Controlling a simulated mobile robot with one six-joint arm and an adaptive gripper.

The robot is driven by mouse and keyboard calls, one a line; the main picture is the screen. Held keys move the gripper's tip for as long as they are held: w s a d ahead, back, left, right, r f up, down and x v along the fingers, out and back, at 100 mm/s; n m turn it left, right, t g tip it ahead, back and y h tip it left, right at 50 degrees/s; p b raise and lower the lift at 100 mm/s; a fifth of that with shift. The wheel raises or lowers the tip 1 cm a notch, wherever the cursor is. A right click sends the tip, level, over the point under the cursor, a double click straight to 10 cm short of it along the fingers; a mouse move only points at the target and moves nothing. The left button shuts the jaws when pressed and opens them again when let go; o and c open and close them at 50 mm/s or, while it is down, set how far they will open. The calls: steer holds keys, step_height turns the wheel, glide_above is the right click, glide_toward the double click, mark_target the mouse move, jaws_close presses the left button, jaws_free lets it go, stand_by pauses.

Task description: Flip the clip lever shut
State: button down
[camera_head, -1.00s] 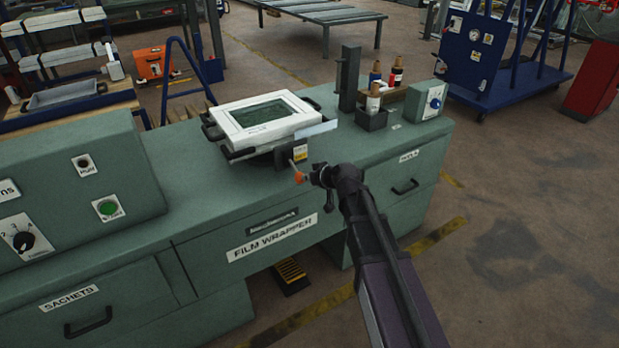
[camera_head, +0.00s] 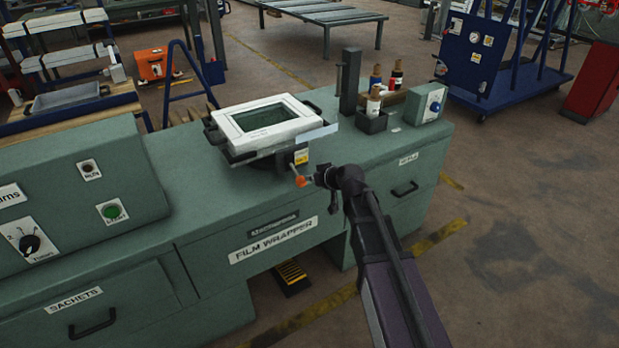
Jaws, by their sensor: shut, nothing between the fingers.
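A white frame (camera_head: 296,127) with a dark green window sits on a dark holder (camera_head: 240,156) on the green bench. The clip lever (camera_head: 300,181) has an orange knob and sticks out toward the front from below the frame's near right corner, beside a yellow label. The lever is short and slants downward. My gripper (camera_head: 313,180) is shut and empty, just right of the orange knob. I cannot tell whether it touches the knob. The clip's inner parts are too small to make out.
The green bench (camera_head: 190,200) has a raised control box (camera_head: 75,185) at the left. The bench top left of the frame is clear.

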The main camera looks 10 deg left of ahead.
steer(key=s+d+f+p+v, duration=0.1)
steer(key=f+p+v, duration=0.1)
steer(key=v, duration=0.9)
steer(key=shift+p, duration=0.55)
steer(key=shift+d+f, duration=0.1)
steer(key=s+d+f+m+g+h+p, duration=0.1)
steer(key=s+d+f+m+g+h, duration=0.3)
steer(key=s+d, duration=0.4)
steer(key=s+d+f+m+g+h, duration=0.35)
steer(key=s+d, duration=0.25)
steer(key=d, duration=0.5)
step_height(320, 180, up, 16)
steer(key=p, duration=1.6)
steer(key=shift+w+a+r+h, duration=0.2)
steer(key=shift+a+r+h, duration=0.05)
steer(key=shift+h, duration=0.1)
